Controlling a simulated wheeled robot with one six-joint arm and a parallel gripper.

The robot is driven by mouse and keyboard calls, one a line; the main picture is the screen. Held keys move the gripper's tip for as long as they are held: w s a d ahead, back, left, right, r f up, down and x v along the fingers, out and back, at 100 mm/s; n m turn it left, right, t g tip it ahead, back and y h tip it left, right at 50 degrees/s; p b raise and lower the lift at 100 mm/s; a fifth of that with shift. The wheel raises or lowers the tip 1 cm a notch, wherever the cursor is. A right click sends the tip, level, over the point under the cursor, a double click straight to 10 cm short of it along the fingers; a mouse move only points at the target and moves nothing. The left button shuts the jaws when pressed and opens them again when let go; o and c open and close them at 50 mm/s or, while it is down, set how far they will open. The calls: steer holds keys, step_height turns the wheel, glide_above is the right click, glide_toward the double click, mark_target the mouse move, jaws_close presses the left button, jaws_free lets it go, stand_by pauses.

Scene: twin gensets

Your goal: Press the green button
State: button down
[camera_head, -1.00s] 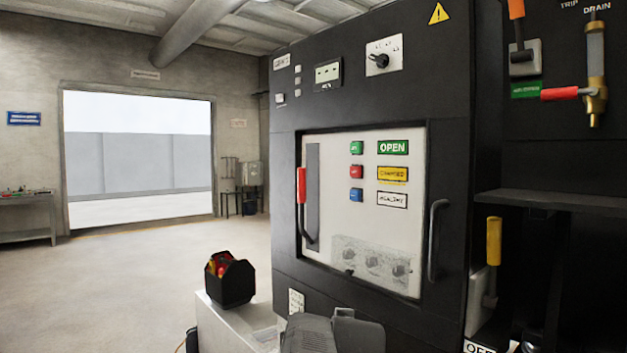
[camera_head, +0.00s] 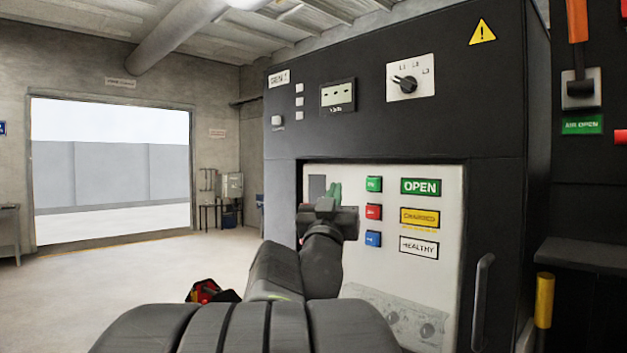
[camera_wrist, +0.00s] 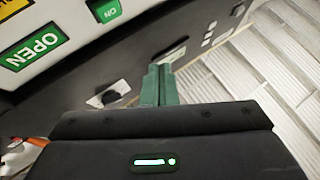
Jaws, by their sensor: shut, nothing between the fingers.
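The green button (camera_head: 374,184) is the top one of a column on the white panel of the dark cabinet, left of the green OPEN sign (camera_head: 421,187). My gripper (camera_head: 335,192) is raised in front of the panel, left of the green button in the head view. Its green fingers (camera_wrist: 159,72) are shut with nothing between them, and they appear apart from the button. The depth between fingertips and panel is hard to tell.
A red button (camera_head: 373,212) and a blue button (camera_head: 373,238) sit below the green one. A rotary switch (camera_head: 405,84) is above on the cabinet. A door handle (camera_head: 481,300) and a dark shelf (camera_head: 586,254) are at right. Open floor lies at left.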

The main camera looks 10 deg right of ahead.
mark_target(368, 179)
steer(key=shift+s+d+r, duration=0.1)
steer(key=shift+r, duration=0.05)
steer(key=shift+w+d+b, duration=0.15)
steer(key=shift+w+d, duration=0.75)
steer(key=shift+d, duration=0.25)
steer(key=shift+w+d+b, duration=0.2)
steer(key=shift+w+d, duration=0.75)
steer(key=shift+d, duration=0.2)
steer(key=shift+w+d+b, duration=0.15)
steer(key=shift+w+d, duration=0.75)
steer(key=shift+d, duration=0.25)
steer(key=shift+w+d+b, duration=0.25)
steer(key=shift+d+b, duration=0.1)
steer(key=shift+w+d, duration=0.3)
steer(key=shift+d, duration=0.05)
stand_by(0.5)
stand_by(0.4)
steer(key=shift+s+a+b, duration=0.55)
steer(key=shift+a, duration=0.15)
